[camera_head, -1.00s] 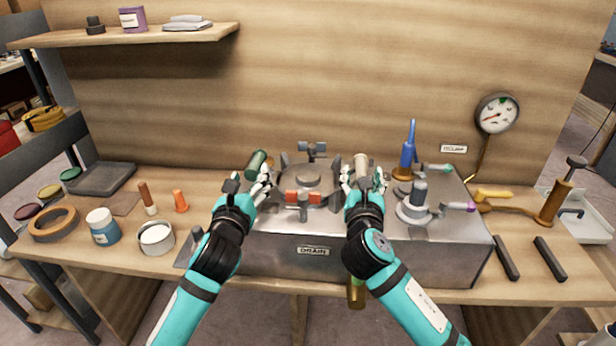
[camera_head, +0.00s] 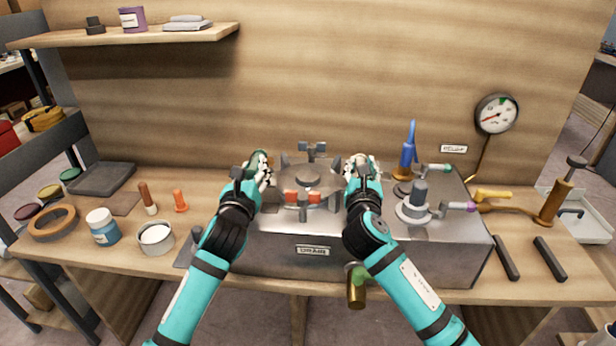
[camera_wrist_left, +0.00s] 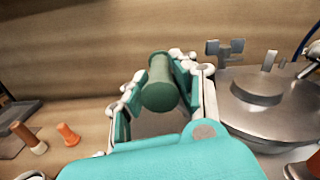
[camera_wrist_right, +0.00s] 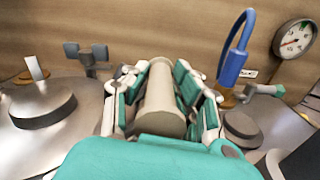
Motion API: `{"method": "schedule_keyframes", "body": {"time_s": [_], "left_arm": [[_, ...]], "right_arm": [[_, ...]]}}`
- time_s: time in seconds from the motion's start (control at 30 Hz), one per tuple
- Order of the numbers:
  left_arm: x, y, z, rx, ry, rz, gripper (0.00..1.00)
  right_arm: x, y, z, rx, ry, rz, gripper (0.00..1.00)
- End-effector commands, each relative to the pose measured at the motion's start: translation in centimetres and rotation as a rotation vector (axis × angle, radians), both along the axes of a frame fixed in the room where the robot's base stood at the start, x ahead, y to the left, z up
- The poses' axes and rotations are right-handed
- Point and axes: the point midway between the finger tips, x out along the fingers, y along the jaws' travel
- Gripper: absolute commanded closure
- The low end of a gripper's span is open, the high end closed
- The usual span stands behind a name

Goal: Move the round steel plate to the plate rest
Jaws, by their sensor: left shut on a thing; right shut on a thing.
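The round steel plate (camera_head: 290,182) sits on the steel housing in the middle of the bench, with a raised hub at its centre. It also shows in the left wrist view (camera_wrist_left: 285,118). My left gripper (camera_head: 262,166) is shut on a green cylindrical grip (camera_wrist_left: 160,85) at the plate's left side. My right gripper (camera_head: 359,166) is shut on a beige cylindrical grip (camera_wrist_right: 162,108) at its right side. The fingers hide how the grips join the plate. Two parallel dark bars (camera_head: 505,257) lie on the bench at the right; they may be the plate rest.
Clamps with red blocks (camera_head: 302,197) stand at the plate's front edge. A blue-handled fitting (camera_head: 408,150) and a valve post (camera_head: 418,200) rise right of the plate. A brass-coloured post (camera_head: 553,202) stands farther right. A jar (camera_head: 103,227) and tin (camera_head: 156,239) stand left.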

Motion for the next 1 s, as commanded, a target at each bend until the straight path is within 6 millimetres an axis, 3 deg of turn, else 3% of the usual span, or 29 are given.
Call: {"method": "schedule_keyframes", "body": {"time_s": [0.1, 0.47, 1.0], "left_arm": [[0.0, 0.0, 0.0, 0.001, 0.000, -0.001, 1.00], [0.0, -0.1, 0.0, 0.003, -0.001, -0.002, 1.00], [-0.1, -0.2, 2.7, 0.003, -0.011, -0.006, 1.00]], "right_arm": [[0.0, 0.1, 0.0, 0.000, -0.001, 0.003, 1.00], [0.0, 0.2, 0.0, 0.000, -0.001, 0.004, 1.00], [0.0, 0.3, 2.8, 0.000, -0.012, 0.007, 1.00]]}}
